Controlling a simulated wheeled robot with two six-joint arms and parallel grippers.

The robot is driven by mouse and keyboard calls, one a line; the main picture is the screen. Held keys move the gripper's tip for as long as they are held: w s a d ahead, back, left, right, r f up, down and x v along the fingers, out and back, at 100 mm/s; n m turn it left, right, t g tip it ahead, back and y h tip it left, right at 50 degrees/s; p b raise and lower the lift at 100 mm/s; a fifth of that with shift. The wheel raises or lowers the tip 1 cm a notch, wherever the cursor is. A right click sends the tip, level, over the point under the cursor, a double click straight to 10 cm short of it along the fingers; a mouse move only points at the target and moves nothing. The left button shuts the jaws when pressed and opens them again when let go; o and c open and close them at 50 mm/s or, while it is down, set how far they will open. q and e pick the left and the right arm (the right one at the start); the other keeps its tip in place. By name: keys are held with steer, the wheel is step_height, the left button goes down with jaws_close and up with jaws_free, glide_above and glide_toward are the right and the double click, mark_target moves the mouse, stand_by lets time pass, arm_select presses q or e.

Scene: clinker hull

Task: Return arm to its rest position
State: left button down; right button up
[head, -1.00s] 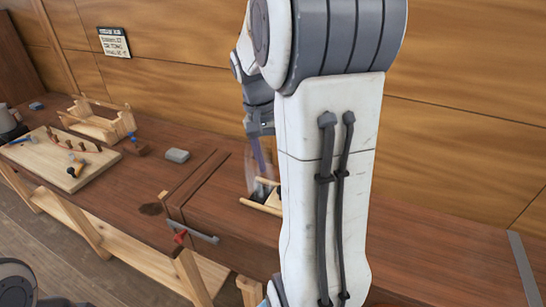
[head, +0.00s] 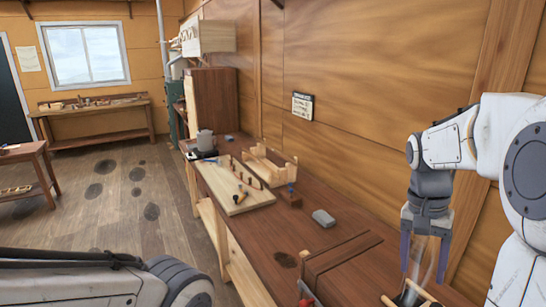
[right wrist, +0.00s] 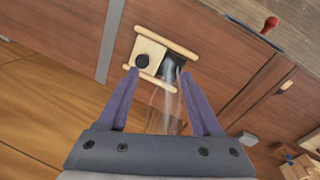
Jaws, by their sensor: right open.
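My right arm (head: 520,170) is at the right side of the head view, bent, with its wrist hanging down. Its right gripper (head: 424,266) points down, open, with two purple fingers apart. In the right wrist view the same gripper (right wrist: 159,74) has nothing solid between its fingers. Below it is a pale wooden holder (right wrist: 150,52) with two rails, a round black knob and a dark opening. A whitish translucent plume shows between the fingers and the holder. My left arm (head: 90,285) crosses the lower left of the head view; its gripper is out of the picture.
The long brown bench (head: 290,235) runs along the wall, carrying a pale board (head: 230,190) with tools, a wooden cradle (head: 268,165) and a grey block (head: 324,218). A red-knobbed vise handle (right wrist: 270,24) shows at the bench front. The floor (head: 120,180) at left is open.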

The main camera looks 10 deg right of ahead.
steer(key=s+a+f+n+t+b, duration=0.1)
steer(key=a+f+n, duration=0.25)
steer(key=a, duration=0.45)
steer(key=s+a+f+n+b, duration=0.15)
steer(key=a+n, duration=0.25)
steer(key=a, duration=0.4)
steer(key=s+a+f+n+y+b, duration=0.2)
steer(key=s+a+f+n, duration=0.5)
steer(key=s+a+n, duration=0.2)
steer(key=s+a, duration=0.2)
steer(key=a, duration=0.1)
steer(key=shift+a+f+n+t, duration=0.2)
steer(key=shift+a+n+t, duration=0.05)
steer(key=shift+n+t, duration=0.1)
